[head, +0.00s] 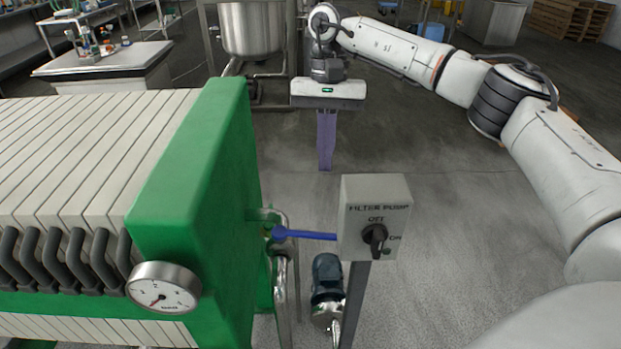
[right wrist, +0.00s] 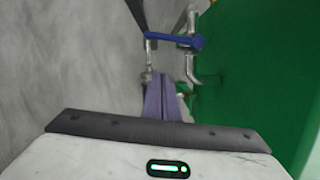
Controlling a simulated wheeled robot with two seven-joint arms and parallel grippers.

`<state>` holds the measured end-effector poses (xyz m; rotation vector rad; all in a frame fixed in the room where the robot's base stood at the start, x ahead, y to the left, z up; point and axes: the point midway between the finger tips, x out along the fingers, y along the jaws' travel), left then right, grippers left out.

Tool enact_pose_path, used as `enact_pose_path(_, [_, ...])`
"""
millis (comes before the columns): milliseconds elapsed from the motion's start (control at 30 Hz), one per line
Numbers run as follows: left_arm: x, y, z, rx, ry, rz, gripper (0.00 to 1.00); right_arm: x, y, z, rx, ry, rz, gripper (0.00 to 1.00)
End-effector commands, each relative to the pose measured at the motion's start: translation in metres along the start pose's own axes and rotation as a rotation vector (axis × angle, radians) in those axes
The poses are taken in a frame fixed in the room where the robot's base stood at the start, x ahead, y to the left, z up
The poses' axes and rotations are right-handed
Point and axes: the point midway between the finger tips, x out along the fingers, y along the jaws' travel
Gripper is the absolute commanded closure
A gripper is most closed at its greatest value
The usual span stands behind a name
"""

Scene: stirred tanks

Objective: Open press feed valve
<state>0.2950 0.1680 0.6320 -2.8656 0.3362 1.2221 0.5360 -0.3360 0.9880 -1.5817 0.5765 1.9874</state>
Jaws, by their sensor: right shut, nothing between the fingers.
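The press feed valve shows as a blue lever handle (head: 305,235) on the pipe beside the green press frame (head: 200,170). The lever lies roughly level, its free end passing behind the grey filter pump box. In the right wrist view the blue lever (right wrist: 172,42) is ahead, beyond the fingertips and apart from them. My right gripper (head: 326,167) has purple fingers pointing down, shut and empty, farther back than the lever. The fingers also show in the right wrist view (right wrist: 163,85). My left gripper is not in view.
The filter pump switch box (head: 374,215) stands on a post close to the lever. A pump motor (head: 327,275) sits below. A pressure gauge (head: 163,288) is on the press. A steel tank (head: 253,28) is behind. The floor right of the box is clear.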

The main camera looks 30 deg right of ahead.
Motion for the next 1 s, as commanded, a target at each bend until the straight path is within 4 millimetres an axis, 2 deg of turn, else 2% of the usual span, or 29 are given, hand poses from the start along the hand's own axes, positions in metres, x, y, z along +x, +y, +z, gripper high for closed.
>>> enact_pose_path(467, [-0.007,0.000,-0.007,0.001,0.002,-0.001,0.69,0.096,-0.001,0.002,-0.005,-0.006,0.002,1.00])
enact_pose_path(700, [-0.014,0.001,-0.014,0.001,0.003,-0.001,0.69,0.106,-0.001,0.029,-0.006,-0.004,-0.001,1.00])
enact_pose_path(1000, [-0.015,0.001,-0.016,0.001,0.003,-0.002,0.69,0.112,-0.002,0.038,-0.004,-0.004,-0.002,1.00])
